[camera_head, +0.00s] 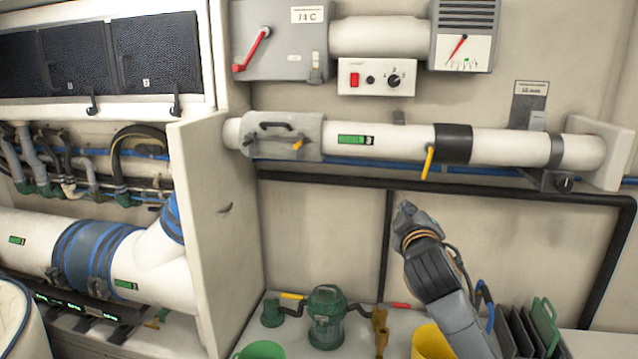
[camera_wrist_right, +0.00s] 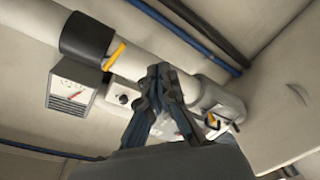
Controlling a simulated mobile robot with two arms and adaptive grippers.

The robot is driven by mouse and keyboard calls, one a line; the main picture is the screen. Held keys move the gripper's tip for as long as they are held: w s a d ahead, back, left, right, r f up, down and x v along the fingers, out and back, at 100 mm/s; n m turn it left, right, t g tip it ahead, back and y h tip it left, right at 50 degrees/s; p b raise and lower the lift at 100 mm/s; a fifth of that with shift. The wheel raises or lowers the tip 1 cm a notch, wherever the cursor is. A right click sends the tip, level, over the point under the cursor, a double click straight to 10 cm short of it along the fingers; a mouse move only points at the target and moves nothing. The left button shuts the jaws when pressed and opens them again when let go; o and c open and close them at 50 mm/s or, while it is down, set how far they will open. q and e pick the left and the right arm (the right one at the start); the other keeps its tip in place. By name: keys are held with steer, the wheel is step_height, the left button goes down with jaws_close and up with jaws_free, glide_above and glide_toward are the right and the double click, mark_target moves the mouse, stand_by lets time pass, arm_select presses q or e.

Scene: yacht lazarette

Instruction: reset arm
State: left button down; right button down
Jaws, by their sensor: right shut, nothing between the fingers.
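My right gripper (camera_head: 407,212) is raised in front of the back wall, below the white horizontal pipe (camera_head: 400,143). It is shut and empty. In the right wrist view its fingers (camera_wrist_right: 160,75) are together, with the pipe and its clamp behind them. A yellow lever (camera_head: 428,162) hangs from the black band on the pipe, above and a little right of the gripper, apart from it. The lever also shows in the right wrist view (camera_wrist_right: 114,56). My left gripper is in neither view.
A green pump-like unit (camera_head: 326,318), a yellow bucket (camera_head: 430,343) and a brown fitting (camera_head: 380,330) stand low below my right arm. Dark panels (camera_head: 518,330) stand at the lower right. A white partition (camera_head: 215,220) stands left. The wall space left of the gripper is clear.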

steer(key=s+a+f+m+g+y, duration=0.1)
steer(key=s+f+g, duration=0.1)
steer(key=s+f, duration=0.55)
steer(key=s+f+m+g, duration=0.1)
steer(key=s+f+g, duration=0.25)
steer(key=f, duration=0.75)
steer(key=s+a+f+m+g+y, duration=0.1)
steer(key=s+f+g, duration=0.1)
steer(key=s+f, duration=0.55)
steer(key=s+f+m+g, duration=0.15)
steer(key=s+f, duration=0.25)
steer(key=s, duration=0.5)
steer(key=s+f+m+g+y, duration=0.1)
steer(key=s+f+g, duration=0.25)
steer(key=s, duration=0.45)
steer(key=s+f+m+g, duration=0.1)
steer(key=s+f+g, duration=0.1)
steer(key=s+f, duration=0.5)
step_height(320, 180, down, 25)
steer(key=s, duration=0.3)
steer(key=s+d+f+g+b, duration=0.1)
steer(key=s+d+f+g, duration=0.1)
steer(key=s+f, duration=1.5)
steer(key=shift+d+n, duration=0.35)
